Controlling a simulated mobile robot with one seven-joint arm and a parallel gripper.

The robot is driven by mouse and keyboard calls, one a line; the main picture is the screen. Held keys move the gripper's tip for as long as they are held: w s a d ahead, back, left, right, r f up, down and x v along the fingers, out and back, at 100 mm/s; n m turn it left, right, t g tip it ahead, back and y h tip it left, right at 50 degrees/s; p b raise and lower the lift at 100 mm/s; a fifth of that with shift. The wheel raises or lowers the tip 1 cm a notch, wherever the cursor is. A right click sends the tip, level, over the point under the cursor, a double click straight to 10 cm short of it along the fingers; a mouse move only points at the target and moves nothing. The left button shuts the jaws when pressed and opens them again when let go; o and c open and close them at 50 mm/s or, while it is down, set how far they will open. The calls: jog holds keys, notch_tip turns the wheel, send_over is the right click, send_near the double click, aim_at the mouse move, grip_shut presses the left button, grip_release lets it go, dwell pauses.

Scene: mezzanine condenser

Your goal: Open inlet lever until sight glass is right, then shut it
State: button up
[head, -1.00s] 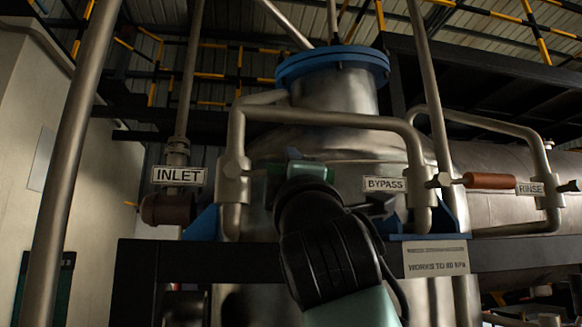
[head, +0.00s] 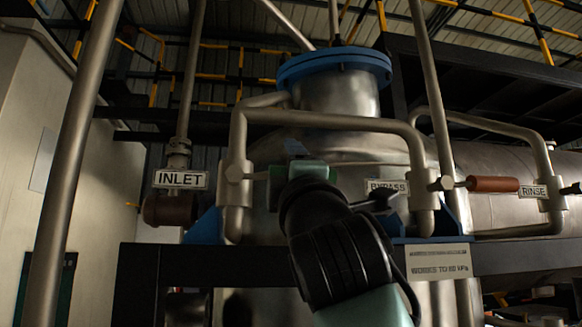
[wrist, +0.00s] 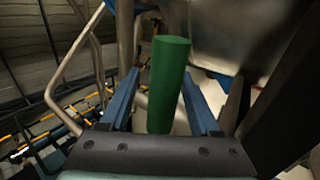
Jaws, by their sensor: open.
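The INLET sign (head: 181,180) hangs left of a pipe valve body (head: 237,168) in the head view. A thin rod runs right from that body to a dark green part (head: 275,187), which looks like the lever's handle and is mostly hidden by my gripper (head: 298,158). In the wrist view a green cylindrical handle (wrist: 168,85) stands between the two blue fingers of my gripper (wrist: 160,78). I cannot make out a sight glass.
The BYPASS sign (head: 387,186) and its dark lever sit just right of my wrist. A red-brown handle (head: 493,184) lies level beside the RINSE sign (head: 532,191). A pressure plate (head: 440,262) hangs on the dark beam (head: 135,280). A vertical pipe (head: 70,165) stands at left.

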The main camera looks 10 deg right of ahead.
jog(key=b+v, duration=0.8)
jog(key=v, duration=0.5)
jog(key=s+a+f+m+t, duration=0.1)
jog(key=s+a+f+m, duration=0.1)
jog(key=f+m, duration=0.3)
jog(key=s+a+f+m, duration=0.3)
jog(key=s+f+m, duration=0.1)
jog(key=f+m, duration=0.2)
jog(key=s+a+f+m+t+b, duration=0.1)
jog(key=s+a+f+m, duration=0.2)
jog(key=f+m, duration=0.2)
jog(key=shift+s+f+m+t, duration=0.2)
jog(key=shift+f+m+t, duration=0.1)
jog(key=shift+m, duration=0.9)
jog(key=shift+a, duration=0.15)
